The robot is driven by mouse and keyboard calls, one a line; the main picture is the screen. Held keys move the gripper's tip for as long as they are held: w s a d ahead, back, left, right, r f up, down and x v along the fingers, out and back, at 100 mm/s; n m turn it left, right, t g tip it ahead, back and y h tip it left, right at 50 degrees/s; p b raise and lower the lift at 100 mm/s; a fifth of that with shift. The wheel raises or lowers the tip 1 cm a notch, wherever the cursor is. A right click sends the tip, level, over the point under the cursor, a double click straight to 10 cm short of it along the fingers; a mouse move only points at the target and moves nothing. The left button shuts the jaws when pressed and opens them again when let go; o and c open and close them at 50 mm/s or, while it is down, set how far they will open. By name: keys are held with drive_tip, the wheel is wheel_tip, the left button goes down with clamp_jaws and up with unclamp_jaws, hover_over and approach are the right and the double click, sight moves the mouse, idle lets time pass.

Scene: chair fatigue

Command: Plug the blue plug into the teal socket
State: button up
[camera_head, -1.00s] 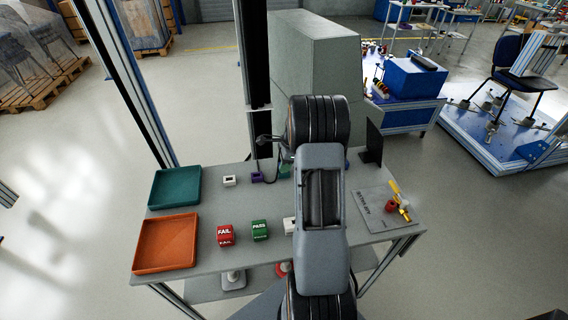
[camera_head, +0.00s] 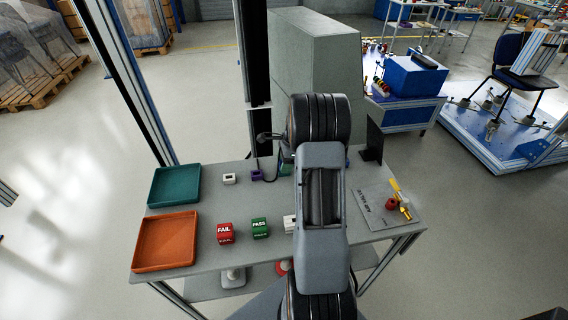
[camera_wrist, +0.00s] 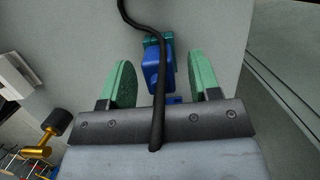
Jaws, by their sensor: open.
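In the wrist view, a blue plug (camera_wrist: 153,66) lies between the two green-padded fingers of my gripper (camera_wrist: 160,60). The fingers are open, with a gap on each side of the plug. A black cable runs in front of it and hides part of it. The teal socket (camera_wrist: 168,37) shows at the far end of the plug, touching or very close to it; I cannot tell how deep the plug sits. In the head view, a sliver of the teal socket (camera_head: 285,170) shows beside my arm, which hides the plug and gripper.
White (camera_head: 229,179) and purple (camera_head: 256,175) sockets stand left of my arm. A teal tray (camera_head: 175,186), an orange tray (camera_head: 165,242), a red FAIL block (camera_head: 224,233) and a green PASS block (camera_head: 260,228) are on the table. A plate with brass fittings (camera_head: 388,210) lies right.

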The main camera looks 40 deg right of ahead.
drive_tip(key=v, duration=1.3)
drive_tip(key=shift+s, duration=0.1)
drive_tip(key=s+a+r+n+h, duration=0.1)
drive_tip(key=s+a+n, duration=0.4)
drive_tip(key=a+n, duration=0.2)
drive_tip(key=s+a+r+n+t, duration=0.1)
drive_tip(key=s+a+n, duration=0.4)
drive_tip(key=a+n, duration=0.3)
drive_tip(key=s+a+r+n+t+h+p, duration=0.1)
drive_tip(key=s+a+n, duration=0.5)
drive_tip(key=a, duration=0.5)
drive_tip(key=shift+a+r+n+h, duration=0.3)
drive_tip(key=shift+a+r+n, duration=0.05)
drive_tip(key=shift+n, duration=0.85)
drive_tip(key=shift+s, duration=0.15)
